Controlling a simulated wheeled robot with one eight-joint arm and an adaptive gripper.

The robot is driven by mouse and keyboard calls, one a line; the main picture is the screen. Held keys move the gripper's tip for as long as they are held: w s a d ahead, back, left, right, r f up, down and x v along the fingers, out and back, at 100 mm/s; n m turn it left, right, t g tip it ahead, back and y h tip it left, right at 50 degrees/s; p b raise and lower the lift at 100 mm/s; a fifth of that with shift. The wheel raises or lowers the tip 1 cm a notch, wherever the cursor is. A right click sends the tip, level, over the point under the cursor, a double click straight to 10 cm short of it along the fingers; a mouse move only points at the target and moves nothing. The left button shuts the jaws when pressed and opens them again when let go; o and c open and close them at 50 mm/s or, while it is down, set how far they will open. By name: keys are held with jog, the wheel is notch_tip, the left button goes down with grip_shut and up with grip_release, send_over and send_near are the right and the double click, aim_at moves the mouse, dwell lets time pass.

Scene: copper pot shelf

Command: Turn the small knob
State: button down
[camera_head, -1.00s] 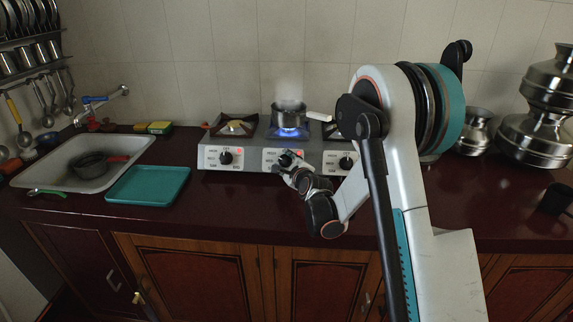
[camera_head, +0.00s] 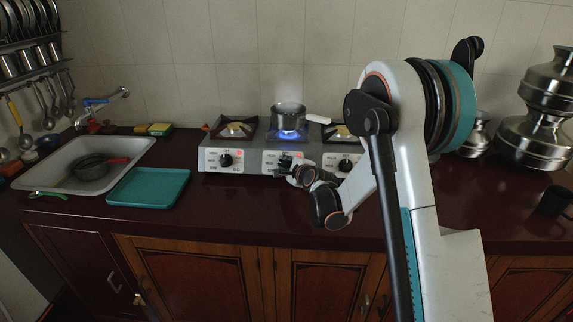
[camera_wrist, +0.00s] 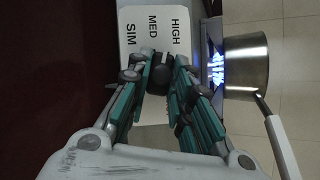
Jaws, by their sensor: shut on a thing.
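The small black middle knob (camera_wrist: 160,77) sits on the stove's white control plate, beside the printed words HIGH, MED and SIM. My gripper (camera_wrist: 160,65) is shut on this knob, with one teal-and-grey finger on each side. In the head view my gripper (camera_head: 287,167) is at the front of the middle burner and hides most of the knob. The stove (camera_head: 252,145) has a blue flame (camera_head: 289,134) burning under a small steel saucepan (camera_head: 289,117). The saucepan also shows in the wrist view (camera_wrist: 247,68). The knob's exact pointer direction is hidden.
The left knob (camera_head: 226,160) and right knob (camera_head: 345,165) flank the middle one. The saucepan's white handle (camera_head: 319,118) points right. A teal tray (camera_head: 148,188) and a sink (camera_head: 70,178) lie to the left. Steel pots (camera_head: 535,140) stand at right.

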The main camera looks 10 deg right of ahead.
jog(key=n+g, duration=0.1)
jog(key=n, duration=0.1)
jog(key=n+g+p, duration=0.1)
jog(key=n, duration=0.1)
jog(key=n+p, duration=0.1)
jog(key=n, duration=0.1)
jog(key=shift+w+r+g, duration=0.2)
jog(key=shift+r+g, duration=0.15)
jog(key=shift+g, duration=0.05)
jog(key=n+g+p, duration=0.1)
jog(key=n+p, duration=0.1)
jog(key=n, duration=0.2)
jog(key=shift+g, duration=0.4)
jog(key=shift+a+h, duration=0.1)
jog(key=shift+h, duration=0.2)
jog(key=c, duration=1.4)
grip_release()
jog(key=shift+w, duration=0.1)
jog(key=shift+c, duration=0.2)
jog(key=v, duration=1.2)
jog(key=shift+r, duration=0.1)
